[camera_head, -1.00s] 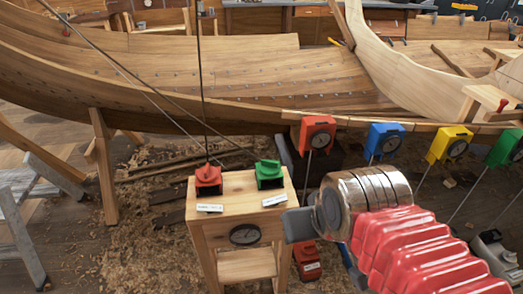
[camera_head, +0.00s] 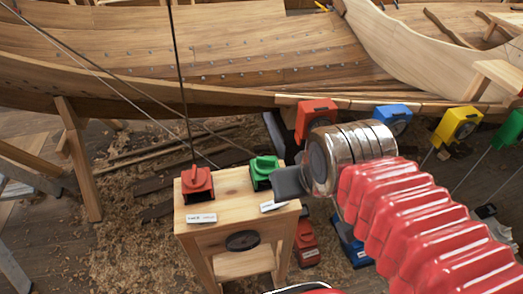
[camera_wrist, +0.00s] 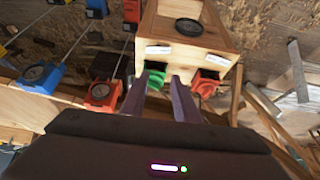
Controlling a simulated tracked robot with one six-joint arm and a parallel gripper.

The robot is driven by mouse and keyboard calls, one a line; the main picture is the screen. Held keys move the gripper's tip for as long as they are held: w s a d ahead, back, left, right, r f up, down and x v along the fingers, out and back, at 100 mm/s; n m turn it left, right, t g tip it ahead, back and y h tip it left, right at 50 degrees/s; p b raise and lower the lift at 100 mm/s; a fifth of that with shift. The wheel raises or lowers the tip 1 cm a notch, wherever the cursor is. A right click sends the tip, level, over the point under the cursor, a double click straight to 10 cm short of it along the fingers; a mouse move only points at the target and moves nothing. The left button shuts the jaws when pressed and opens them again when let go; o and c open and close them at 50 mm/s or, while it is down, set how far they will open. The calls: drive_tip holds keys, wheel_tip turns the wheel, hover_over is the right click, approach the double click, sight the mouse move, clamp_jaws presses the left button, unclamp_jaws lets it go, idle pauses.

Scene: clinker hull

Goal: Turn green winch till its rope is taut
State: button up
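The green winch (camera_head: 263,171) sits on the right side of the top of a wooden stand (camera_head: 235,190). In the wrist view the green winch (camera_wrist: 154,76) shows just beyond and between my fingertips. My gripper (camera_head: 288,182) is right beside the winch on its right in the head view. In the wrist view the two fingers of my gripper (camera_wrist: 160,84) are apart with nothing held. I cannot tell whether they touch the winch. Thin ropes run diagonally from the upper left down toward the stand, one ending near the green winch; its tautness is unclear.
A red winch (camera_head: 197,184) stands left of the green one, with a dark rope rising steeply from it. A round dial (camera_head: 242,240) is on the stand's front. Behind is the wooden hull (camera_head: 150,70). Red, blue (camera_head: 393,119) and yellow (camera_head: 457,125) boxes line the right.

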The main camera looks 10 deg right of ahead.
idle(0.4)
drive_tip(key=n+g, duration=0.6)
drive_tip(key=n, duration=0.7)
hover_over(266, 159)
wheel_tip(266, 159, down, 4)
drive_tip(key=shift+w+r, duration=0.15)
drive_tip(key=shift+r, duration=0.05)
wheel_tip(266, 159, down, 14)
drive_tip(key=shift+r, duration=0.1)
drive_tip(key=shift+c, duration=0.4)
